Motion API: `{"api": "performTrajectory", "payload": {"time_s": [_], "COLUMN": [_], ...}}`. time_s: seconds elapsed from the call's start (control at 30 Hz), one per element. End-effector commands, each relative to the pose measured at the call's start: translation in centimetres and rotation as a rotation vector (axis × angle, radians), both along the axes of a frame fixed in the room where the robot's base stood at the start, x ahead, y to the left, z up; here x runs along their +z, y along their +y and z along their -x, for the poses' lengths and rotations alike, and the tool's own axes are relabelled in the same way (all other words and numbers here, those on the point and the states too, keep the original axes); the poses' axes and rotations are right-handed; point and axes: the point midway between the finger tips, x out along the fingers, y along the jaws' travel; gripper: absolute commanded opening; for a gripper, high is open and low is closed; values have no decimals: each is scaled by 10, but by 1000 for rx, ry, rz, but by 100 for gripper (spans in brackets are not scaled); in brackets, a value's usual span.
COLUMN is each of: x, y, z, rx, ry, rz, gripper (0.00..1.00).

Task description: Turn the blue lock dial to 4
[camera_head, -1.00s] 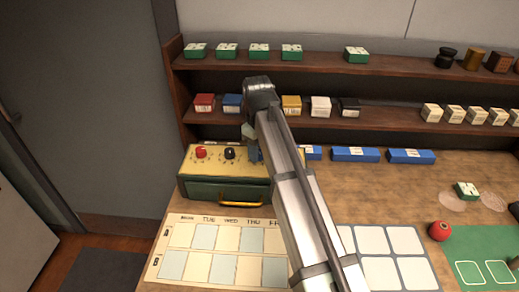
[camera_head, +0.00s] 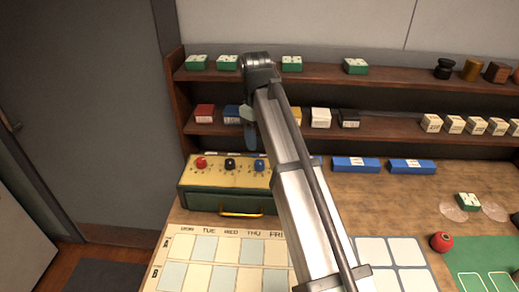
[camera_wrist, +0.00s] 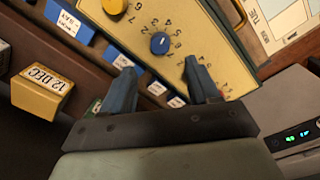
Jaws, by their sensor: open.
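The lock box (camera_head: 190,182) stands on the table with red (camera_head: 201,163), black (camera_head: 230,164) and blue (camera_head: 260,165) dials on its sloping yellow top. In the wrist view the blue dial (camera_wrist: 160,43) sits inside a ring of printed numbers, including a 4, and has a small pale mark. I cannot tell which number the mark points to. My gripper (camera_wrist: 160,68) is open and empty, its two fingers apart on either side below the blue dial in the picture. In the head view my gripper (camera_head: 250,137) hangs above the box, apart from the dial.
A yellow dial (camera_wrist: 115,5) is beside the blue one. The box has a yellow drawer handle (camera_head: 240,214). Shelves (camera_head: 390,126) with small boxes stand close behind. Blue boxes (camera_head: 357,164) lie right of the lock box. A weekday chart (camera_head: 178,243) lies in front.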

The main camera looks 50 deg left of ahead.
Motion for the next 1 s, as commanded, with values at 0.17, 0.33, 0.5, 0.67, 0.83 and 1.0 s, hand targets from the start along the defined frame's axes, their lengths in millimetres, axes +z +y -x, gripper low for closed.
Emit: {"api": "performTrajectory", "payload": {"time_s": [0.17,0.33,0.5,0.67,0.83,1.0], "x": [28,41,45,45,44,44], "y": [1,0,0,-1,-1,-1], "z": [1,2,2,2,2,2], "rx": [0,0,0,0,0,0], "ry": [-1,0,0,0,0,0], "rz": [-1,0,1,1,1,0], "gripper": [60,60,60,60,60,60]}}
